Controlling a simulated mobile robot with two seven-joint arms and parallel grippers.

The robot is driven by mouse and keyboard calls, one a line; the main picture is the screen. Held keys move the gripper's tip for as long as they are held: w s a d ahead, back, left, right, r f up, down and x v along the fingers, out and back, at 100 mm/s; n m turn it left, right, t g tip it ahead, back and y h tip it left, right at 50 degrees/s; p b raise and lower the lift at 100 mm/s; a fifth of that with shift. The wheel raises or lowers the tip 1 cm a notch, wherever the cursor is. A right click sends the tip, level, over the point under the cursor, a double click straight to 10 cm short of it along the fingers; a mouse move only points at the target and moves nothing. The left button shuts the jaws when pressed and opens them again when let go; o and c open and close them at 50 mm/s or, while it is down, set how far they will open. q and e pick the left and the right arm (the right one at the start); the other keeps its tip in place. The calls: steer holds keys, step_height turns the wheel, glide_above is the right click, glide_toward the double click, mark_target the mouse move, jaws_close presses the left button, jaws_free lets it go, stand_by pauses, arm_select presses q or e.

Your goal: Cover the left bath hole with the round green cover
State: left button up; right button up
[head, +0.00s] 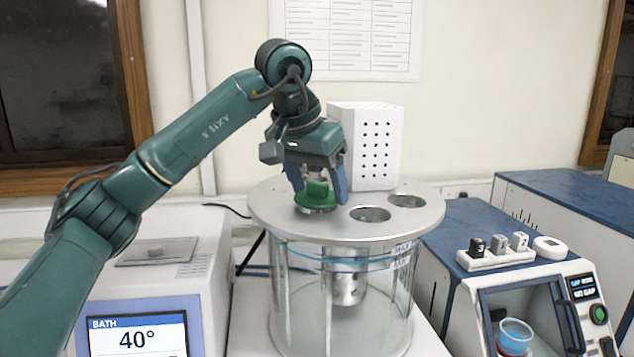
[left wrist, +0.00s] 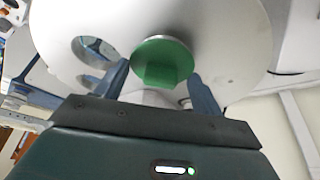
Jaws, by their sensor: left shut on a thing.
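The round green cover (head: 316,196) is between the fingers of my left gripper (head: 321,190), at the left part of the bath's metal lid (head: 275,215). In the left wrist view the green cover (left wrist: 163,62) sits between the fingertips of the left gripper (left wrist: 158,82), over the pale lid (left wrist: 240,60). The left gripper points down and is shut on the cover's raised handle. The left hole is not visible; the cover hides that spot. Whether the cover rests on the lid or hangs just above it, I cannot tell. My right gripper is not in view.
Two open holes show in the lid, a middle one (head: 370,214) and a right one (head: 406,201). A white perforated box (head: 366,146) stands at the lid's back. The bath's display unit (head: 140,330) is at the lower left, a blue-and-white machine (head: 530,275) at the right.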

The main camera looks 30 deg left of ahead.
arm_select(q)
steer(key=shift+f, duration=0.45)
stand_by(0.4)
steer(key=shift+r, duration=0.35)
steer(key=shift+r, duration=0.55)
steer(key=shift+f+b, duration=0.3)
steer(key=shift+f, duration=0.35)
stand_by(1.0)
steer(key=shift+r+p, duration=0.3)
steer(key=shift+r, duration=0.35)
steer(key=shift+f+b, duration=0.45)
steer(key=shift+f, duration=0.4)
stand_by(0.5)
steer(key=o, duration=0.7)
